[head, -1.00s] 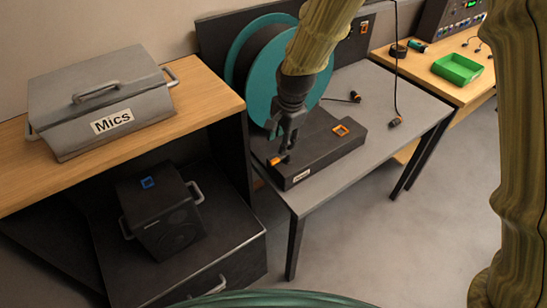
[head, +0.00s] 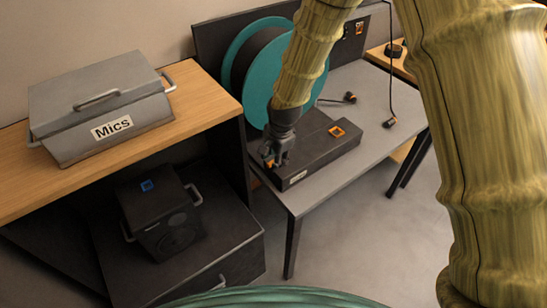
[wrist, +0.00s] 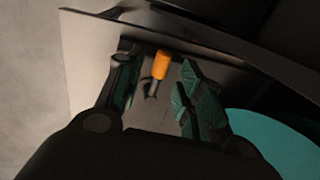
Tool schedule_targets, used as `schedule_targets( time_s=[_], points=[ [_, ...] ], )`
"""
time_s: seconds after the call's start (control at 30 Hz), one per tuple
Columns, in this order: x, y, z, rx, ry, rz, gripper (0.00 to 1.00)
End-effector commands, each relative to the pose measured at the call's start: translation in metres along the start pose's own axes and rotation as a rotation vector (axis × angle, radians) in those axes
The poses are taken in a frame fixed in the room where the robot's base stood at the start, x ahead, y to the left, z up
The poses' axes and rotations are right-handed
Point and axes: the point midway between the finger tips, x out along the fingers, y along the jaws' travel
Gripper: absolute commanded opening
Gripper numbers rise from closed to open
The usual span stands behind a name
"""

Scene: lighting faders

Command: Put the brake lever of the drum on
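The cable drum (head: 239,68) is a large teal-flanged reel standing at the left end of the grey table. Its black base box (head: 320,150) has an orange square on top. The brake lever (wrist: 161,64) has an orange grip on a short dark stem. My gripper (head: 273,160) is low at the left front end of the base box. In the wrist view, its two fingers are open, with the orange grip between them and a visible gap on each side. In the head view, the gripper mostly hides the lever.
The grey table (head: 375,88) also bears a loose cable with a dark plug (head: 389,123). At left, a wooden shelf (head: 205,104) holds a grey case (head: 98,95) labelled Mics. A black speaker box (head: 160,215) sits below it.

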Motion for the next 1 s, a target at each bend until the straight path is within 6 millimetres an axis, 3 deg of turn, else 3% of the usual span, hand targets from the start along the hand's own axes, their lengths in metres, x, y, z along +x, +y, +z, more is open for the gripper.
schedule_targets(
  time_s=[0.2,0.57,0.77,1.0],
  points=[
    [0.012,0.0,0.0,0.0,-0.001,0.001,0.37],
    [0.015,0.0,0.0,0.0,0.0,-0.001,0.37],
    [0.015,0.0,0.0,0.0,0.0,0.0,0.03],
    [0.015,0.0,0.0,-0.004,-0.001,0.0,0.0]
  ],
)
